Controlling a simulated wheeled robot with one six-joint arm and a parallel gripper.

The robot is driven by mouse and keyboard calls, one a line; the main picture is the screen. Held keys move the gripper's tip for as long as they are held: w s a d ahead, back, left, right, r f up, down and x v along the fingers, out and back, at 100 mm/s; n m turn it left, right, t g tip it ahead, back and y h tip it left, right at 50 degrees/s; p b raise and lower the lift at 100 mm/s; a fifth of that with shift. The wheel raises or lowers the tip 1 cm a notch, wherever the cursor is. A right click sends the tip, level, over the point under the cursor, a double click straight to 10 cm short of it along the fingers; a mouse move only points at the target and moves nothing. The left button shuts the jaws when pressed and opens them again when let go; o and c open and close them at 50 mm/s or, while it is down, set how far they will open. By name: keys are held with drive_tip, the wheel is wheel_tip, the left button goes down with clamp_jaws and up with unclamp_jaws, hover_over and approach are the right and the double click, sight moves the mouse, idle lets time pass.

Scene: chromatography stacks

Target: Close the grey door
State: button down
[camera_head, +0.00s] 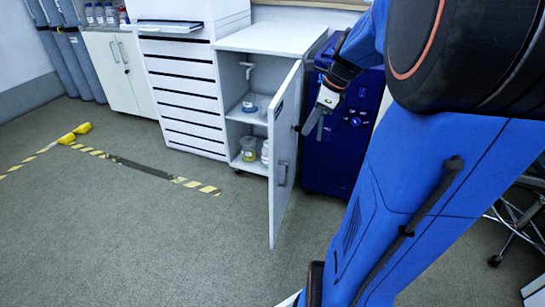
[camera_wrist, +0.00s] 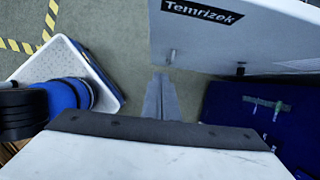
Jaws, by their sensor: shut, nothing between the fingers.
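The grey door (camera_head: 284,155) stands wide open on the white cabinet, hinged at the cabinet's right side, and swings out toward the front. Its outer face, with a handle (camera_head: 282,174), is turned to the right. My gripper (camera_head: 306,128) is shut and empty on the right of the door, beside its outer face at upper height.
A white drawer unit (camera_head: 185,92) is on the left.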

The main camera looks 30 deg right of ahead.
drive_tip(key=w+a+f, duration=0.5)
drive_tip(key=f, duration=0.4)
drive_tip(key=shift+w+a+f, duration=0.15)
drive_tip(key=shift+w+f, duration=0.05)
drive_tip(key=shift+w, duration=0.1)
idle(0.5)
